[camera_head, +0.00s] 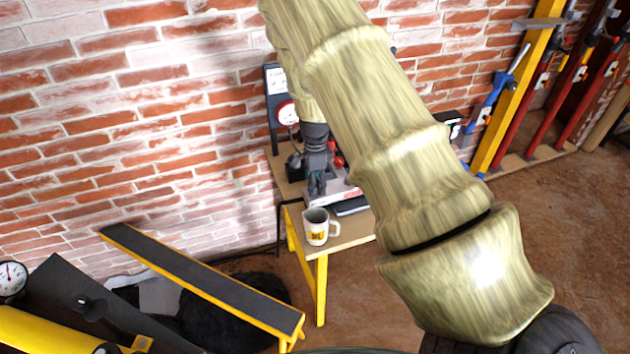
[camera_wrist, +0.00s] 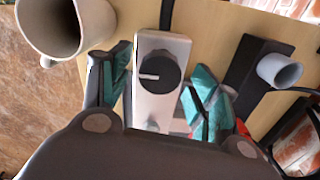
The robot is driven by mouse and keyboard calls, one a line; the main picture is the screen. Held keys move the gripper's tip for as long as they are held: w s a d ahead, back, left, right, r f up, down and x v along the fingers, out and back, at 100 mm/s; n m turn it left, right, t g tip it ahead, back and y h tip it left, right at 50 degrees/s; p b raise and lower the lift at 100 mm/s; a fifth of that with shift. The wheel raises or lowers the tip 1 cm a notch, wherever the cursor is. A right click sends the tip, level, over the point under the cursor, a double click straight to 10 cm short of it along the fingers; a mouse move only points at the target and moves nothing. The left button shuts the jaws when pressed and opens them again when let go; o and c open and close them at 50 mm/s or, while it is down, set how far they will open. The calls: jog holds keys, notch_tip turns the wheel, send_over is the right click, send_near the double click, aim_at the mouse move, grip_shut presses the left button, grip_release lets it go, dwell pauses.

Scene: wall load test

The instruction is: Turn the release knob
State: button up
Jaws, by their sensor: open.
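The release knob (camera_wrist: 160,73) is round and black with a white pointer mark aimed left in the wrist view. It sits on a narrow light-grey box (camera_wrist: 158,107) on the wooden bench. My gripper (camera_wrist: 163,75) is open, with a teal-padded finger on each side of the box and the knob between them in the picture. I cannot tell whether the fingers touch anything. In the head view my gripper (camera_head: 317,188) points down over the bench, and my arm and gripper hide the knob.
A white mug (camera_head: 316,227) stands at the bench's (camera_head: 345,228) front edge; it also shows close to my left finger in the wrist view (camera_wrist: 68,22). A black block (camera_wrist: 250,75) with a grey cylinder (camera_wrist: 279,71) lies right of my gripper. A brick wall (camera_head: 150,130) is behind.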

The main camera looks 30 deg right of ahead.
jog(key=c, duration=1)
jog(key=shift+n, duration=0.3)
jog(key=n+b, duration=0.1)
jog(key=n, duration=0.3)
jog(key=shift+w, duration=0.1)
jog(key=n, duration=0.4)
jog(key=shift+n+b, duration=0.35)
jog(key=shift+n, duration=0.05)
jog(key=n, duration=0.4)
jog(key=shift+n, duration=0.3)
jog(key=shift+n+b, duration=0.35)
jog(key=shift+n, duration=1.55)
